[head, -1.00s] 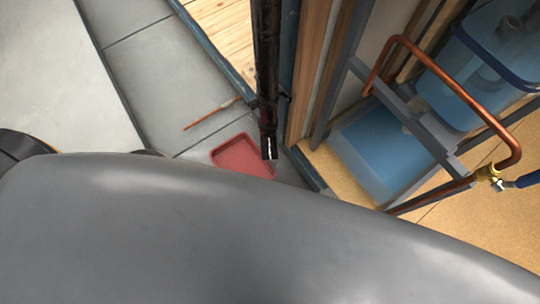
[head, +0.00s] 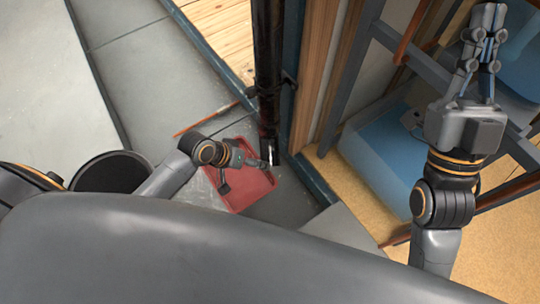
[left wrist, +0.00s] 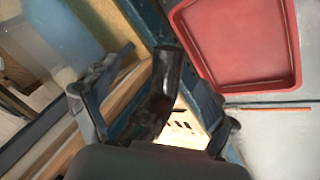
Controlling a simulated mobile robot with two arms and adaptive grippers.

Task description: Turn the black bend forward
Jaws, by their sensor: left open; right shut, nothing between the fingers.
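The black bend (head: 268,143) is at the lower end of an upright black pipe (head: 267,60) in the head view. In the left wrist view the bend (left wrist: 166,85) shows close up as a glossy dark curved piece. My left gripper (head: 262,162) is open beside the pipe's lower end in the head view. In the left wrist view its fingers show to the left and right of the bend; I cannot tell whether they touch it. My right gripper (head: 487,28) is shut and empty at the upper right, away from the bend.
A red tray (head: 243,192) lies on the grey floor under my left gripper. A thin brown rod (head: 200,122) lies nearby. Wooden wall edges (head: 325,70) stand right of the pipe. A copper pipe (head: 413,28) and blue containers (head: 375,155) are near my right arm.

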